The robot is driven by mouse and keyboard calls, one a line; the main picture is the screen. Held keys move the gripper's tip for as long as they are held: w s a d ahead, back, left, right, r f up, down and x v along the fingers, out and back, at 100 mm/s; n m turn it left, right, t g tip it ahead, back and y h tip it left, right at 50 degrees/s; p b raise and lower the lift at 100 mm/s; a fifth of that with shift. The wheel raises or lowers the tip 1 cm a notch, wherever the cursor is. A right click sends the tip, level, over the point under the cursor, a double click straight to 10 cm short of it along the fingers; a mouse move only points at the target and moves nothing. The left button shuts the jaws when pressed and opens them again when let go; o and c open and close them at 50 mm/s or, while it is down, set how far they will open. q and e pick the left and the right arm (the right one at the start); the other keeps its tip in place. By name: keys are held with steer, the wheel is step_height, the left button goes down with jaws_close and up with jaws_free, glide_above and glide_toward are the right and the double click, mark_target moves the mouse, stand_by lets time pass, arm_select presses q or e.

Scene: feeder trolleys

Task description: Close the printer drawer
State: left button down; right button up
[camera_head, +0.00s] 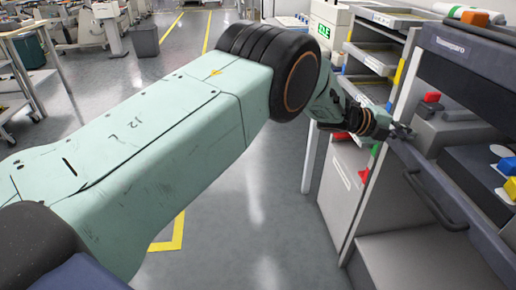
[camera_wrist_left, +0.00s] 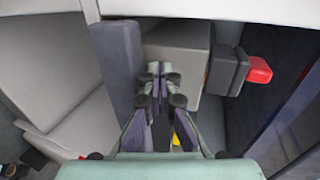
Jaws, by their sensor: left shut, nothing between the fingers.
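The printer drawer (camera_head: 470,235) is on the right in the head view. It looks pulled out, with a dark blue front, a dark bar handle (camera_head: 435,203) and grey and blue parts inside. My left gripper (camera_head: 404,131) is at the far upper end of the drawer front, above the handle. In the left wrist view the gripper (camera_wrist_left: 160,73) is shut and empty. Its fingertips are in front of a grey box (camera_wrist_left: 175,45), just right of a dark blue upright edge (camera_wrist_left: 120,75). I cannot tell whether they touch anything. My right gripper is not in view.
A dark blue Teamguard-like labelled unit (camera_head: 465,60) stands above the drawer. Trolley shelves (camera_head: 385,15) with trays are behind it. A red-topped dark block (camera_wrist_left: 259,70) is right of the fingers in the left wrist view. The grey floor (camera_head: 255,215) left of the trolley is clear.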

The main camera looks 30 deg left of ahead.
arm_select(q)
steer(key=shift+w+d+b, duration=0.35)
steer(key=shift+w+d, duration=0.3)
steer(key=shift+d, duration=0.25)
steer(key=shift+d+r, duration=0.1)
steer(key=shift+r, duration=0.05)
